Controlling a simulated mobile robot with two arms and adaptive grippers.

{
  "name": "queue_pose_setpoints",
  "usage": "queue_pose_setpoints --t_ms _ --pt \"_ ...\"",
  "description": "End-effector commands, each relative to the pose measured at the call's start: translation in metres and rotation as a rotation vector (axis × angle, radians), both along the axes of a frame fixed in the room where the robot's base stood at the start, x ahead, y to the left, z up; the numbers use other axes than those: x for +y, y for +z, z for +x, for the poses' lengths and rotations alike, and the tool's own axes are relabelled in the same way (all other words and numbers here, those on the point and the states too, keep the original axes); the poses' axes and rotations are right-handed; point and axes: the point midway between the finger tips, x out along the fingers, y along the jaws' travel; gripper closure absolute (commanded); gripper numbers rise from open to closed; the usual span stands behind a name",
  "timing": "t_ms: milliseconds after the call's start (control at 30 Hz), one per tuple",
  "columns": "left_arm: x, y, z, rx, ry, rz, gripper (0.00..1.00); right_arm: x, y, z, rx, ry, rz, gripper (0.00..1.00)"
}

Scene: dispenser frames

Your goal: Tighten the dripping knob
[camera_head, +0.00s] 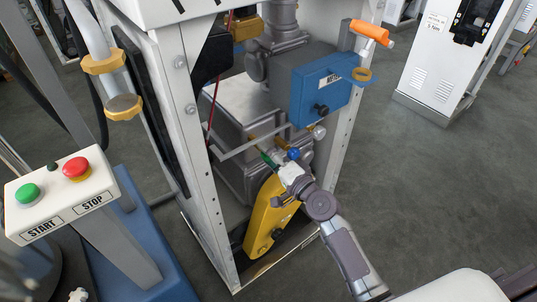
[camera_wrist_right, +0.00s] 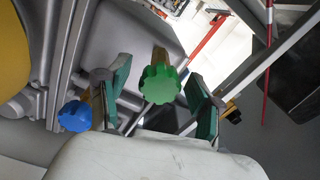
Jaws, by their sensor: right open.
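A green knob (camera_wrist_right: 158,85) with a lobed rim, on a brass stem, shows in the right wrist view between the two fingers of my right gripper (camera_wrist_right: 157,100). The fingers have green pads and stand apart on either side of it, with a gap at each side. A blue knob (camera_wrist_right: 75,116) is just left of the left finger; it also shows in the head view (camera_head: 293,153). In the head view my right gripper (camera_head: 270,158) reaches into the dispenser frame at the knobs and partly hides them. No drip is visible on either knob. My left gripper does not show.
The white dispenser frame's post (camera_head: 190,130) stands left of my arm. A blue box (camera_head: 322,90) is above the gripper, a yellow cover (camera_head: 268,215) below. A START/STOP panel (camera_head: 62,195) is at left. Open floor (camera_head: 440,190) lies to the right.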

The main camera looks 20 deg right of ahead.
Motion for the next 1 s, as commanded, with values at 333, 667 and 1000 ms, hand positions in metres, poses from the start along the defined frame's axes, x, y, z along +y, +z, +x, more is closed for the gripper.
queue_pose_setpoints --t_ms 333,667,1000 --pt "-0.001 0.001 0.001 -0.002 0.000 -0.001 0.59 -0.009 -0.001 -0.025 0.002 0.002 -0.004 0.35" --pt "-0.001 0.000 0.001 -0.001 0.000 -0.001 0.59 -0.034 -0.001 -0.096 0.001 0.005 -0.007 0.35" --pt "0.000 0.000 0.001 -0.001 0.000 0.000 0.59 -0.040 0.000 -0.111 -0.001 0.002 -0.003 0.35"
